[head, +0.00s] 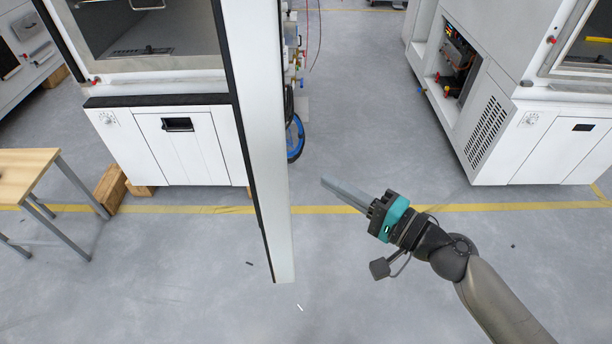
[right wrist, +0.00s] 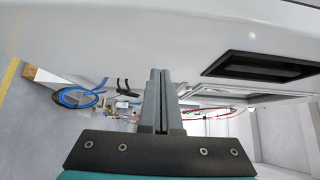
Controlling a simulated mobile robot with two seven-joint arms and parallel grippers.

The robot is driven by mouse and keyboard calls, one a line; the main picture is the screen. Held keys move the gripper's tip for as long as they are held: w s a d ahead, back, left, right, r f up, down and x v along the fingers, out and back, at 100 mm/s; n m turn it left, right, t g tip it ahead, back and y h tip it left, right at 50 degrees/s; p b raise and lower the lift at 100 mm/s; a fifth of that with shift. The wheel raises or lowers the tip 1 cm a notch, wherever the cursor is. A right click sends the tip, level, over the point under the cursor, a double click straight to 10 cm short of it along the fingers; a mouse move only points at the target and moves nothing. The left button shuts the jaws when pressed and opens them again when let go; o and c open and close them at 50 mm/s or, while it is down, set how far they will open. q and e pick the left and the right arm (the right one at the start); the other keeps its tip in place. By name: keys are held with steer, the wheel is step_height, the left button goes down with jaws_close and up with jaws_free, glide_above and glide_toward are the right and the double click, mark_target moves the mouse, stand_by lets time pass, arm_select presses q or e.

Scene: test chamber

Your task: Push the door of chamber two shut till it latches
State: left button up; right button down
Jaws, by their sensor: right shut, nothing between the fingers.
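The open white door (head: 262,140) with a black seal edge stands out from the left chamber (head: 160,88), seen nearly edge-on in the head view. The chamber's front opening shows a dark interior; no number is readable. My right gripper (head: 325,183) is to the right of the door, fingers shut and empty, pointing toward its outer side, with a visible gap in the head view. In the right wrist view the shut fingers (right wrist: 161,80) are before a broad white surface (right wrist: 120,35) with a black recess (right wrist: 258,66). The door's latch cannot be made out. My left gripper is out of view.
A wooden-topped table (head: 25,172) stands at the left. Another white chamber (head: 490,110) is at the right. A blue hose (head: 295,138) and fittings are behind the door; the hose also shows in the right wrist view (right wrist: 80,97).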

steer(key=shift+w+a+p, duration=0.15)
steer(key=shift+a+p, duration=0.3)
steer(key=shift+a, duration=0.85)
steer(key=shift+w+a+p, duration=0.15)
steer(key=shift+a+p, duration=0.3)
steer(key=shift+a, duration=0.85)
